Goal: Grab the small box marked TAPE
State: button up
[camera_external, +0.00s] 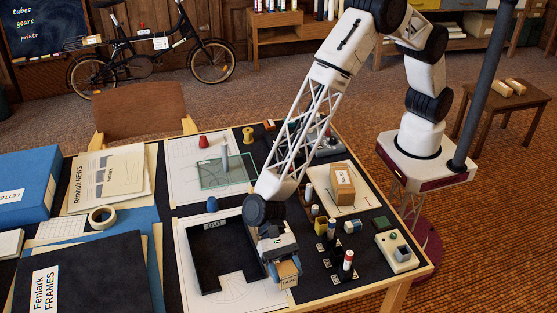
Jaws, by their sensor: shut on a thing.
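The small box marked TAPE (289,271) has a tan top and a pale label on its front side. My gripper (283,262) is shut on it, coming down from above at the front of the table. The box is beside the right wall of the black tray labelled OUT (209,283). I cannot tell whether the box touches the table or hangs just above it. Part of the box is hidden by the gripper.
Right of the gripper stand small tubes in black holders, one with a red cap (348,258). A control box (397,253) sits at the right edge. A brown carton (342,183) lies behind. Folders and a tape roll (101,216) are at left. The tray's inside is empty.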

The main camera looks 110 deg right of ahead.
aim_at(286, 267)
notch_tip(286, 267, up, 7)
jog(key=shift+f, duration=0.2)
dwell(0.7)
